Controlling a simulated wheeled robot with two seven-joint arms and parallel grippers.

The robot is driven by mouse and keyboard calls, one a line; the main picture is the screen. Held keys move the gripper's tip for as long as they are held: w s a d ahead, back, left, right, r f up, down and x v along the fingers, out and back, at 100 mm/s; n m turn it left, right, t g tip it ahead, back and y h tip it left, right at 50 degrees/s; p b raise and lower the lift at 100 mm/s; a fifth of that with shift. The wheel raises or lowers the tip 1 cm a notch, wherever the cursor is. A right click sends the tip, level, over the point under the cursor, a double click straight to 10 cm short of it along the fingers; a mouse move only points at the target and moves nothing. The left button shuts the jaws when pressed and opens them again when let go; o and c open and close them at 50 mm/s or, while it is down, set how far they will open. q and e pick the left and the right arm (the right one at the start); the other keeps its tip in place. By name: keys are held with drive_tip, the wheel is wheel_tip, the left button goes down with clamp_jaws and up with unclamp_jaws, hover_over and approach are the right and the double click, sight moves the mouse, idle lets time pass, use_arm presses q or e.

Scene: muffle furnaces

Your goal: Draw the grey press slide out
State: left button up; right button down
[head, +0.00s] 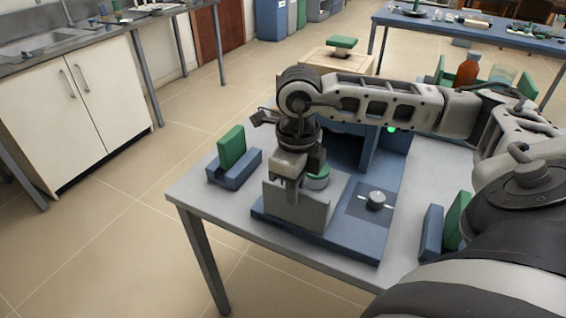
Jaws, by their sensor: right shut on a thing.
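The press is a blue machine on the grey table, with a flat blue base (335,238) and a darker upright body behind my right arm. The grey press slide (309,215) is a box-like block at the left front of this base. A green-topped round piece (318,176) sits at the slide, partly covered by my wrist. My right gripper (291,193) points down at the slide's front left edge and is shut on the slide. The fingertips are small and partly blend with the grey block. My left gripper is out of view.
A blue holder with a green block (232,148) stands left on the table (193,196). A knob (376,200) is on the base's right. Another green and blue holder (432,232) stands at right. An orange-brown bottle (467,73) is behind my arm. Floor is clear at left.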

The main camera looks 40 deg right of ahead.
drive_tip(key=shift+a, duration=0.2)
drive_tip(key=c, duration=1.4)
unclamp_jaws()
drive_tip(key=shift+s+a, duration=0.1)
drive_tip(key=shift+a, duration=0.05)
drive_tip(key=shift+r, duration=0.1)
drive_tip(key=shift+r, duration=0.3)
wheel_tip(320, 180, up, 15)
drive_tip(key=p, duration=0.2)
